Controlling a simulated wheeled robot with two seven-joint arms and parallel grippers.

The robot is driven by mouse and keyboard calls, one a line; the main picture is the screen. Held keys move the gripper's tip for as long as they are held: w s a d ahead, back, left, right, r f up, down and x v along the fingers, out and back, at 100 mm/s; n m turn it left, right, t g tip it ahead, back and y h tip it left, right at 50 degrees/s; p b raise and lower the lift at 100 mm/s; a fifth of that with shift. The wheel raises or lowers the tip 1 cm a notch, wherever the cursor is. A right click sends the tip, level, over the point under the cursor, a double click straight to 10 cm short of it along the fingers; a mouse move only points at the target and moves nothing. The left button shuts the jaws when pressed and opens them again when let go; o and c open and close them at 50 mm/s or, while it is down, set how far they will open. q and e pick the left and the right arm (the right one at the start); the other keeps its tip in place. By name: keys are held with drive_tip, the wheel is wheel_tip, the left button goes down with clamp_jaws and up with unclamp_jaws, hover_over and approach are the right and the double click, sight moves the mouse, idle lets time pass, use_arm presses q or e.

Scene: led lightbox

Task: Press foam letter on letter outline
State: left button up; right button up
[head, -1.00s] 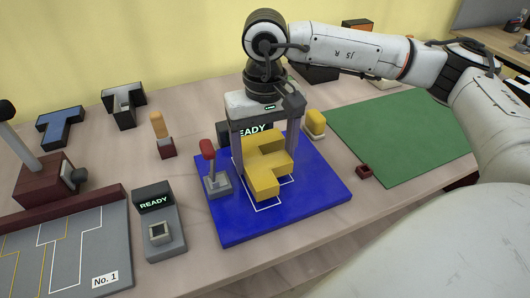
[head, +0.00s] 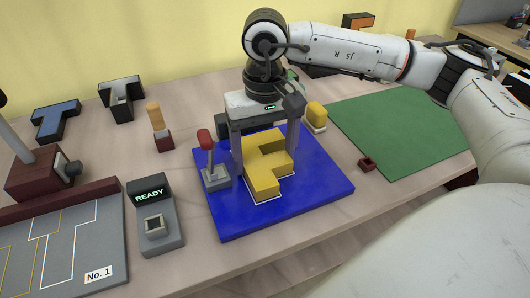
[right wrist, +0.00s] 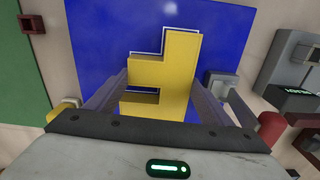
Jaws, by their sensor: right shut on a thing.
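A yellow foam letter (head: 266,172), a blocky shape like an F, lies on the blue board (head: 315,186). A thin white letter outline (head: 268,201) shows along its front edge, and in the right wrist view white lines show just past the far and left edges of the foam letter (right wrist: 165,72). My right gripper (head: 263,145) reaches down from above and is shut on the foam letter, low at the board. In the right wrist view its fingers stand on either side of the letter. My left gripper is not in view.
A red-knobbed lever (head: 210,162) stands on the board left of the letter. A yellow-topped piece (head: 316,115) stands behind it. A grey box reading READY (head: 154,217) is to the left. A green mat (head: 405,135) at right is bare.

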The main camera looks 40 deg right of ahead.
drive_tip(key=o, duration=1.2)
drive_tip(key=shift+r+p, duration=2.35)
drive_tip(key=shift+r, duration=1.6)
